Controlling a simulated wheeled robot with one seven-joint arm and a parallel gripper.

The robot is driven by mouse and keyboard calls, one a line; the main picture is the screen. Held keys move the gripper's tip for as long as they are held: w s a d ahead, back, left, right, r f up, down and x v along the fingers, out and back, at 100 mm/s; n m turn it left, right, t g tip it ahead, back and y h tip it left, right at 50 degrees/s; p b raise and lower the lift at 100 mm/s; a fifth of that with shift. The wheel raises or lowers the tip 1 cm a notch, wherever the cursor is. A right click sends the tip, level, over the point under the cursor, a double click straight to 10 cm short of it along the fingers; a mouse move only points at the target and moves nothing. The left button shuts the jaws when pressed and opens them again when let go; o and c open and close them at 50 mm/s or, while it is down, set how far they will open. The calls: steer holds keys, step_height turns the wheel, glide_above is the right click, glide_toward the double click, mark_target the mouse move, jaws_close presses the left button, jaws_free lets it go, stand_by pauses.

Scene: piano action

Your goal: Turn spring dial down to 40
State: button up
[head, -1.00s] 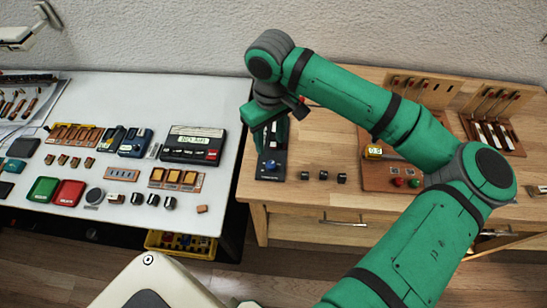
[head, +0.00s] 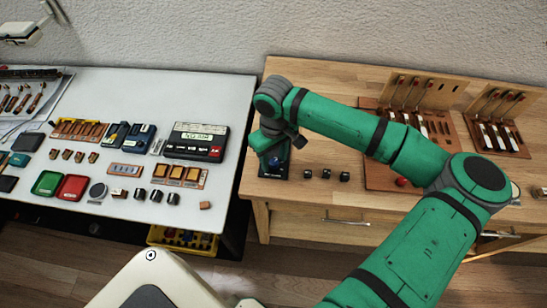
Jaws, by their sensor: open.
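A small dark box with a blue dial knob (head: 274,164) sits near the left edge of the wooden workbench. I take it for the spring dial; its markings are too small to read. My gripper (head: 272,150) is directly over the box, pointing down, with its fingers at or just above the knob. The gripper's wrist hides the rear of the box. The jaws are open; I cannot tell whether a finger touches the knob.
Several small black blocks (head: 326,174) lie right of the dial box. A wooden rack with piano hammers (head: 502,137) stands at the back right. The white table (head: 237,95) at left holds a dark device (head: 195,142), red tray (head: 72,187) and green tray (head: 47,183).

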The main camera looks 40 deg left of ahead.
steer(key=shift+w, duration=0.1)
steer(key=c, duration=1.1)
steer(key=shift+o, duration=0.2)
